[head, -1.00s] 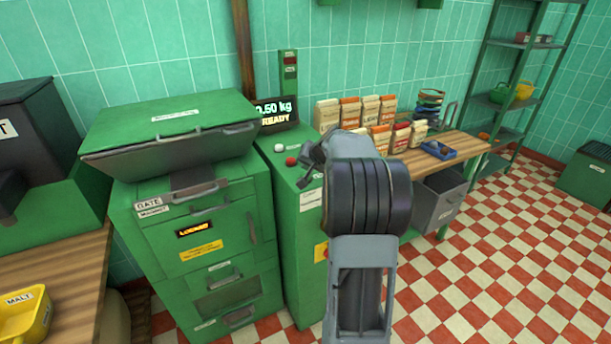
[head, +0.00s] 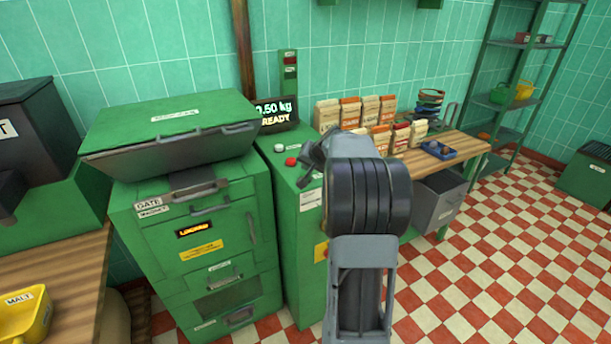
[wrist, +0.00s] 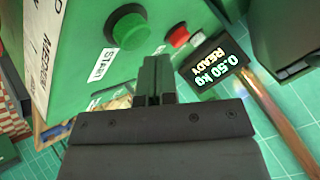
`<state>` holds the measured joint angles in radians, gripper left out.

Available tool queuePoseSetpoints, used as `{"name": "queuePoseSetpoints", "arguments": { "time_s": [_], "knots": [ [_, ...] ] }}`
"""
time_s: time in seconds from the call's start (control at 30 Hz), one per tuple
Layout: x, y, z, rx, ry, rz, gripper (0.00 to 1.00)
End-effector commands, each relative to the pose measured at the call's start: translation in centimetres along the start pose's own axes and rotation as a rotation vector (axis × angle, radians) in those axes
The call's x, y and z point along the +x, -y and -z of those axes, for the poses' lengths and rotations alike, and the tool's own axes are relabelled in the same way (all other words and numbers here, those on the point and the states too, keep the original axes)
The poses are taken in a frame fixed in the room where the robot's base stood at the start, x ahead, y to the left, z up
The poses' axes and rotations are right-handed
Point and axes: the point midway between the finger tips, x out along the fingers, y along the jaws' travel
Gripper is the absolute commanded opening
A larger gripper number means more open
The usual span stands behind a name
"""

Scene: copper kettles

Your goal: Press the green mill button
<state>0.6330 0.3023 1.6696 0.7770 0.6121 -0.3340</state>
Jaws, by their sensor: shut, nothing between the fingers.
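The green mill button (wrist: 130,28) is a round knob on the green cabinet top, beside a white START label (wrist: 103,65), in the wrist view. My gripper (wrist: 156,62) is shut and empty. Its fingertips appear just below and right of the button in that view, and I see no contact. In the head view my gripper (head: 308,170) is over the cabinet top, right of the red button (head: 291,161). I cannot make out the green button there; the gripper may hide it. The red button also shows in the wrist view (wrist: 178,37).
The display (head: 273,114) reads 0.50 kg READY behind the buttons. A pale round knob (head: 279,148) stands near the red one. The green mill cabinet (head: 195,235) is at left. A bench (head: 465,145) with paper bags is at right, beside open checkered floor.

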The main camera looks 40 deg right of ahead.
Motion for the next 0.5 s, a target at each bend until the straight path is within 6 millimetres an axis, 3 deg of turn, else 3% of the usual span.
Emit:
{"name": "queuePoseSetpoints", "arguments": {
  "time_s": [0.5],
  "knots": [
    [0.64,-0.46,-0.46,0.0,-0.001,0.0,0.0]
  ]
}}
